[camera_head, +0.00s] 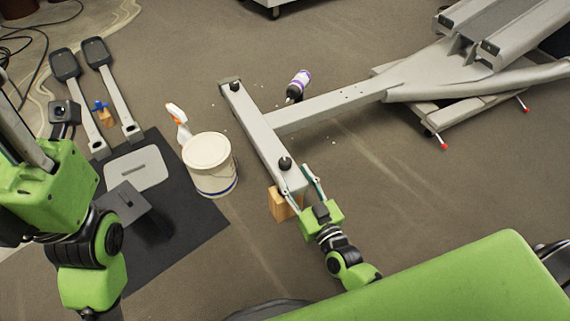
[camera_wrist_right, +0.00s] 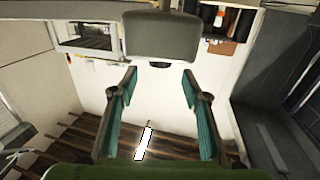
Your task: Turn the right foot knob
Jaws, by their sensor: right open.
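The grey foot bar (camera_head: 258,125) of the elliptical runs diagonally across the middle of the head view. A black round knob (camera_head: 285,163) sits on its near right end. A second black knob (camera_head: 235,87) is at its far left end. My right gripper (camera_head: 298,180) is at the bar's near end, fingers apart, just in front of the near knob; I cannot tell whether it touches. In the right wrist view, the open, empty fingers (camera_wrist_right: 160,74) point toward a grey block (camera_wrist_right: 160,36), apparently the bar's end. My left arm shows, but its gripper does not.
A wooden block (camera_head: 280,204) stands under the bar's near end. A white tub (camera_head: 209,165), a spray bottle (camera_head: 179,122) and a purple-labelled bottle (camera_head: 299,84) are nearby. Pedals (camera_head: 103,62) and grey parts lie left, around a dark mat (camera_head: 190,222).

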